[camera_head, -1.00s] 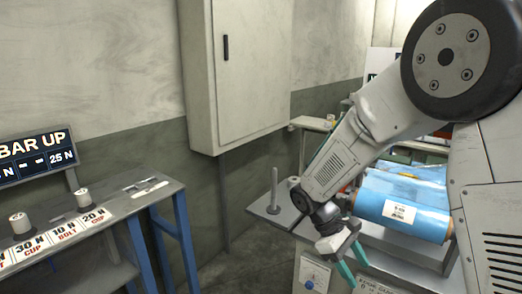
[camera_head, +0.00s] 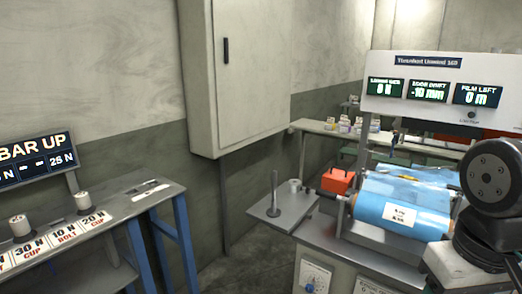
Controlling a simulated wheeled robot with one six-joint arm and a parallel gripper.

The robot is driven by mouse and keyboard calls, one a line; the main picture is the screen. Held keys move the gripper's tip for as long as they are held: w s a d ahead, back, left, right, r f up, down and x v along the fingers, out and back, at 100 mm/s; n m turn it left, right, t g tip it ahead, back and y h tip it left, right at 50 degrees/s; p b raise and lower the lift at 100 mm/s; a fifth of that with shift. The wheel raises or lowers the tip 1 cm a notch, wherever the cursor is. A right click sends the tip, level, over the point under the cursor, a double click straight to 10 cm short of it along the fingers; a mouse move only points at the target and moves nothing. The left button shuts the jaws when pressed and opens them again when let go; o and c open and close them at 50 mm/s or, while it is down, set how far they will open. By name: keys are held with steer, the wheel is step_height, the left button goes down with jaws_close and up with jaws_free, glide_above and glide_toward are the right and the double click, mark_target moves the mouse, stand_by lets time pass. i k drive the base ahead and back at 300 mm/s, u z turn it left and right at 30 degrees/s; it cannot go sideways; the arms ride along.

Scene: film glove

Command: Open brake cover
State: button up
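An orange-red box (camera_head: 338,181) sits at the left end of the blue film roll (camera_head: 395,203) on the unwind machine. It looks like the brake cover and appears shut, with a small dark part on top. The roll lies across the machine and carries a white label. My arm fills the lower right of the head view, but my gripper's fingers are out of the picture. Nothing of my arm is in front of the box.
A display panel (camera_head: 428,88) stands behind the roll. A side plate (camera_head: 262,209) with an upright post (camera_head: 273,190) and a small grey cylinder (camera_head: 295,186) is left of the box. A weight bench (camera_head: 150,212) stands at left. A wall cabinet (camera_head: 245,70) hangs behind.

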mark_target(337, 179)
steer(key=u, duration=0.55)
steer(key=i, duration=1.5)
steer(key=z, duration=0.6)
